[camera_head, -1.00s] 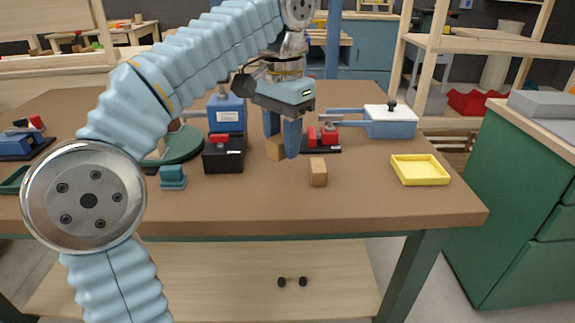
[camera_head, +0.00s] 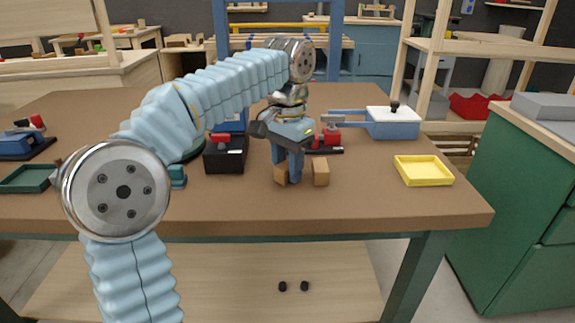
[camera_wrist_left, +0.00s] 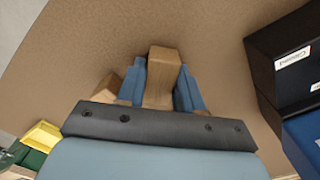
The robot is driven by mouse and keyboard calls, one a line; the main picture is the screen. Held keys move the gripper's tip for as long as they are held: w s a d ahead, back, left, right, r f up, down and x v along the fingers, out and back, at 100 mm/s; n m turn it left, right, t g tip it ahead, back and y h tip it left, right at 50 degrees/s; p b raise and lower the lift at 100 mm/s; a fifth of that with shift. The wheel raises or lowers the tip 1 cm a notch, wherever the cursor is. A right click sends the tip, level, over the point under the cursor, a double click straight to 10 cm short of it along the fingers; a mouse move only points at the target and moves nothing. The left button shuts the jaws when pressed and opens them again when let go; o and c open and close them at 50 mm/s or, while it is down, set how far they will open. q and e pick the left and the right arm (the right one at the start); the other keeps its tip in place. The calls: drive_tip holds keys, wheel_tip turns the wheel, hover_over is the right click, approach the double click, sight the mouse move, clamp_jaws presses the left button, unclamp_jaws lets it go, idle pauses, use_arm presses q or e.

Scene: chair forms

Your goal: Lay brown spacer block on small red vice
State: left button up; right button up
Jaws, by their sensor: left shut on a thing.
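My left gripper (camera_head: 288,173) is shut on a brown block (camera_head: 281,174), low over the front-middle of the table. In the left wrist view the block (camera_wrist_left: 162,72) sits between the two blue fingers (camera_wrist_left: 161,90). I cannot tell whether it touches the table. A second brown block (camera_head: 320,172) stands just right of the gripper; it also shows in the left wrist view (camera_wrist_left: 108,88). A small red vice (camera_head: 329,137) on a dark base lies behind these blocks, partly hidden by the gripper. My right gripper is not in view.
A black box-like piece with a red top (camera_head: 226,154) stands left of the gripper. A blue-and-white device (camera_head: 391,122) is at the back right. A yellow tray (camera_head: 424,171) lies at the right. A green tray (camera_head: 27,178) is at far left. The front table strip is clear.

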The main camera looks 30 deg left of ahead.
use_arm(q)
drive_tip(key=shift+f, duration=0.2)
drive_tip(key=o, duration=1.1)
drive_tip(key=shift+r, duration=0.1)
wheel_tip(320, 180, up, 12)
drive_tip(key=p, duration=0.4)
drive_tip(key=shift+r, duration=0.15)
